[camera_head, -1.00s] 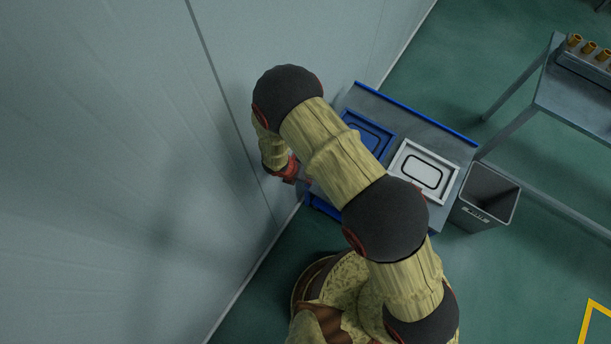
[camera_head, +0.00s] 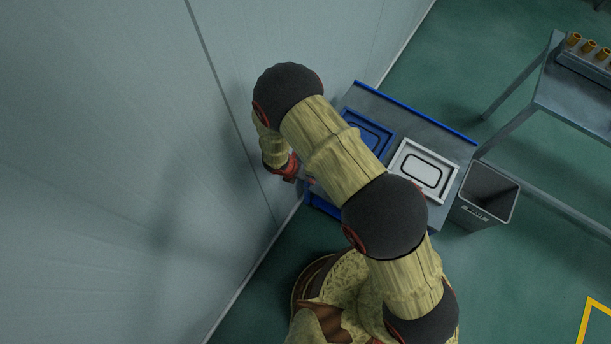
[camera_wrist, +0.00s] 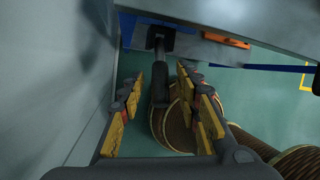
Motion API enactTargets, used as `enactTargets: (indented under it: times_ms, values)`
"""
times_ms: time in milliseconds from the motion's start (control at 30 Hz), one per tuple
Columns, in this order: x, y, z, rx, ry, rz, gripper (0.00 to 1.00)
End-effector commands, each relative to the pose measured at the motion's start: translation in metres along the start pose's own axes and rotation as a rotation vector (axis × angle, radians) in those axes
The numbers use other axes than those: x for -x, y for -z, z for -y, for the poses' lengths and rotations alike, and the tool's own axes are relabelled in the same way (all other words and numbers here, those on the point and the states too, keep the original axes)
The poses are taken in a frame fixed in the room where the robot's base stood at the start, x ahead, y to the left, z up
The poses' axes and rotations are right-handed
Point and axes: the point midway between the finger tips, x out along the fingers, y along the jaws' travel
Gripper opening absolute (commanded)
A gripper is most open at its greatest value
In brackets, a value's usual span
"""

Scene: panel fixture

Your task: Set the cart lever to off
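In the wrist view a dark lever (camera_wrist: 159,85) hangs from a dark mount (camera_wrist: 165,38) on the cart's edge, its long grip pointing down the picture. My gripper (camera_wrist: 161,78) is open, its yellow-padded fingers on either side of the lever. A gap shows between the lever and each finger, so I see no grasp. In the head view the cart (camera_head: 430,128) stands against the wall, and my arm covers the lever and most of my gripper (camera_head: 304,180) at the cart's left edge.
The pale wall (camera_head: 120,150) is close on the left of my gripper. A blue tray (camera_head: 372,128) and a white tray (camera_head: 402,180) lie on the cart. A grey bin (camera_head: 487,194) stands beside it. An orange piece (camera_wrist: 226,40) shows right of the lever mount.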

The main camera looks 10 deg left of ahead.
Motion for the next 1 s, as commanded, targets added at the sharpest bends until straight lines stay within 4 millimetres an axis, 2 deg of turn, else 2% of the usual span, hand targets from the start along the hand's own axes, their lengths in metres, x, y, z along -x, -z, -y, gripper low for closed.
enactTargets:
  times_ms: [167, 267, 700, 833, 1000]
  values:
    - [0.003, 0.0, 0.0, -0.001, 0.0, 0.0, 0.33]
    - [0.012, -0.001, -0.001, 0.0, -0.001, 0.001, 0.33]
    - [0.095, 0.0, -0.001, 0.0, -0.002, 0.001, 0.33]
    - [0.111, -0.001, -0.001, -0.001, -0.001, 0.001, 0.33]
    - [0.119, 0.0, 0.0, 0.001, 0.0, 0.0, 0.33]
